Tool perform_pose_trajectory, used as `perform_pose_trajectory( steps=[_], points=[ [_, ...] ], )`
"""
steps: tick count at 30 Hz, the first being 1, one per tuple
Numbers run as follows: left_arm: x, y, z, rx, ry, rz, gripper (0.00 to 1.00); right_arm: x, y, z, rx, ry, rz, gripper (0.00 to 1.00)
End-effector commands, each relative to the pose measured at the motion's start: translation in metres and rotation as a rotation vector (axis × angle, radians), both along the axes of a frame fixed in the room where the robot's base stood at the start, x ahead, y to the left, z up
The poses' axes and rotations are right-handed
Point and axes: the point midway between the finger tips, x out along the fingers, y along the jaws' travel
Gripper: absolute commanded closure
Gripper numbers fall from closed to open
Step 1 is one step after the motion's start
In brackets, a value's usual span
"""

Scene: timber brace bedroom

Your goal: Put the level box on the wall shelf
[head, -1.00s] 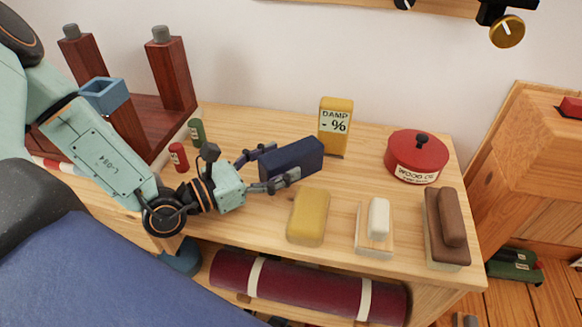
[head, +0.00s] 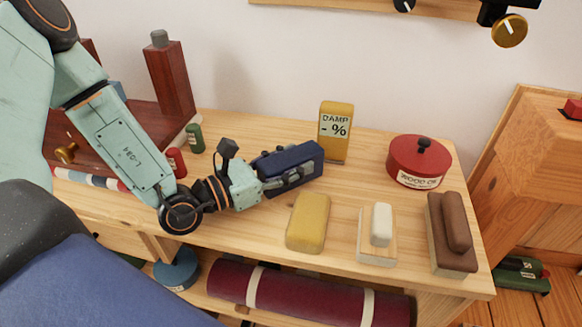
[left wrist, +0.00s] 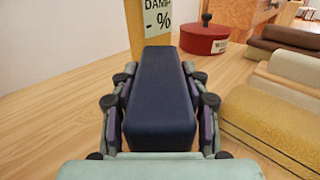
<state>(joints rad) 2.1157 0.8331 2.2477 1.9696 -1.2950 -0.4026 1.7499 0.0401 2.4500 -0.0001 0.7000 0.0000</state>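The level box, a dark navy block (head: 288,160), lies on the wooden bench top in front of the yellow DAMP meter. It also fills the middle of the left wrist view (left wrist: 160,100). My left gripper (head: 284,172) is around it, one finger along each long side. The fingers look open, with narrow gaps at the box's sides; the far finger is mostly hidden in the head view. The wall shelf is probably the wooden board (head: 370,9) cut off at the top of the head view. My right gripper is not in view.
The yellow DAMP meter (head: 335,130) stands close behind the box. A red tin (head: 418,160), yellow block (head: 308,222), white-topped block (head: 380,235) and brown block (head: 452,230) stand rightward. Small red (head: 176,161) and green (head: 194,138) cylinders stand left. A brass knob (head: 509,31) hangs above right.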

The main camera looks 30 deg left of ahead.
Motion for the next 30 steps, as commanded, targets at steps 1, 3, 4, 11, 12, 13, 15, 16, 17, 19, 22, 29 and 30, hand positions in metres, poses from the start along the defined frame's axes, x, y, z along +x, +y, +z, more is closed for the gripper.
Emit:
perform_pose_trajectory(
  steps=[1, 3, 4, 11, 12, 13, 15, 16, 17, 19, 22, 29, 30],
  points=[
    [0.0, 0.0, 0.0, 0.0, 0.0, 0.0, 0.61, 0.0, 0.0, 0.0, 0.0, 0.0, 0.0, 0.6],
    [0.0, 0.0, 0.0, 0.0, 0.0, 0.0, 0.67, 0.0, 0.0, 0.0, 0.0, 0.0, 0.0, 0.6],
    [0.0, 0.0, 0.0, 0.0, 0.0, 0.0, 0.69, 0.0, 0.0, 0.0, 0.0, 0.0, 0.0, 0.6],
    [0.0, 0.0, 0.0, 0.0, 0.0, 0.0, 0.89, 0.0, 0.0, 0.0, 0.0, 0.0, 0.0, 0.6],
    [0.0, 0.0, 0.0, 0.0, 0.0, 0.0, 0.92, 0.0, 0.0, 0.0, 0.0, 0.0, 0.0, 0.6],
    [0.0, 0.0, 0.0, 0.0, 0.0, 0.0, 0.95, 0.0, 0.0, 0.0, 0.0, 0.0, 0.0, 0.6],
    [0.0, 0.0, 0.0, -0.001, -0.001, 0.0, 1.0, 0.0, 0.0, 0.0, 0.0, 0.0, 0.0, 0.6],
    [0.0, 0.0, 0.0, -0.001, -0.001, 0.0, 1.0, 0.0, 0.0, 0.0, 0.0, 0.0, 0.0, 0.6],
    [0.0, 0.0, 0.0, -0.001, -0.001, 0.0, 1.0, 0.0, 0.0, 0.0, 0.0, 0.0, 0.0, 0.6],
    [0.0, 0.0, 0.0, -0.001, -0.001, 0.0, 1.0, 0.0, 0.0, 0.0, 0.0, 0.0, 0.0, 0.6],
    [0.0, 0.0, 0.001, -0.001, -0.001, 0.0, 1.0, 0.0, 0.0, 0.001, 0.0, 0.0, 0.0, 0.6],
    [0.0, 0.001, 0.019, -0.001, -0.004, 0.002, 1.0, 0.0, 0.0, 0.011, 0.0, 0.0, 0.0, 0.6],
    [0.0, 0.001, 0.024, -0.001, -0.004, 0.002, 1.0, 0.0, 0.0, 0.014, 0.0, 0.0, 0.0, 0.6]
  ],
)
